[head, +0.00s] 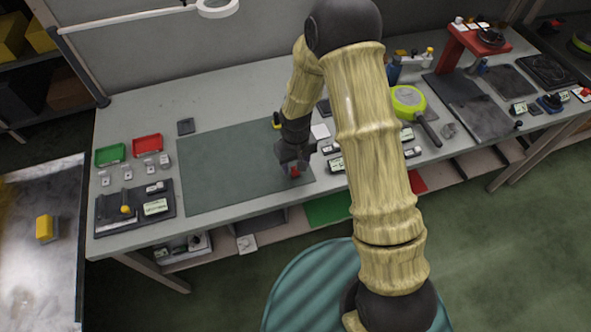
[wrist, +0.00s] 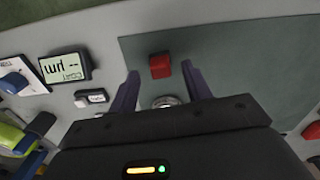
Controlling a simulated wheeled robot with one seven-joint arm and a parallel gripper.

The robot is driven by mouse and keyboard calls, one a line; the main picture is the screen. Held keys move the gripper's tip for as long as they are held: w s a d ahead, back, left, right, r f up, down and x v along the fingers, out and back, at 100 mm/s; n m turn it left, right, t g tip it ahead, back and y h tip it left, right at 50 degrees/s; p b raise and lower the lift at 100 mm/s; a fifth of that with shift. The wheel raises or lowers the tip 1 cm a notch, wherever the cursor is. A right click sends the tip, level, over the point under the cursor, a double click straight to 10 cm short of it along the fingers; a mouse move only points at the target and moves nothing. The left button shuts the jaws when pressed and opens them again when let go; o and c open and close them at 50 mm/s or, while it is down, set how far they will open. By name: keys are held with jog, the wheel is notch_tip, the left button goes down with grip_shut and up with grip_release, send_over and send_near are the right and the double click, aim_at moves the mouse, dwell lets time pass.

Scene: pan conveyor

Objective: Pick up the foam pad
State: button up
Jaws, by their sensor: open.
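A small red block (wrist: 160,65) lies on the green mat (wrist: 230,60); it may be the foam pad, but I cannot tell for sure. My gripper (wrist: 160,72) is open, with a fingertip on each side of the block in the wrist view and a visible gap on both sides. A round silver thing (wrist: 166,101) shows between the fingers, nearer the palm and partly hidden. In the head view my gripper (head: 293,165) is low over the right part of the mat (head: 225,165), with the red block (head: 294,172) at its tips.
Meters and small devices (wrist: 66,66) stand just right of the mat in the head view. A green tray (head: 110,154), a red tray (head: 147,145) and a dark board (head: 110,207) with instruments are at the left. Most of the mat is clear.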

jog(key=shift+f, duration=1.5)
jog(key=c, duration=1)
jog(key=shift+r, duration=0.1)
notch_tip(320, 180, up, 10)
jog(key=shift+f+b, duration=0.1)
jog(key=shift+b, duration=0.45)
